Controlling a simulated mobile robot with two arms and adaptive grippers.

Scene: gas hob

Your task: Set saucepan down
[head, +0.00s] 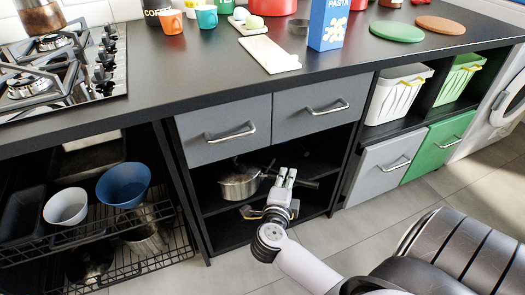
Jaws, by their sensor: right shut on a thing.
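The steel saucepan (240,184) is in the open shelf compartment below two grey drawers, in the head view. Its dark handle points right. My right gripper (287,178) is shut on the handle, in front of the compartment. Whether the pan's base touches the shelf (222,208) or is a little above it, I cannot tell. The gripper hides part of the handle. My left gripper is not in view.
The counter (200,85) above holds a gas hob (65,75), mugs, a white board and a blue pasta box (328,24). A wire rack (100,240) with bowls is left of the compartment. Grey drawers (225,130) sit just above the pan.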

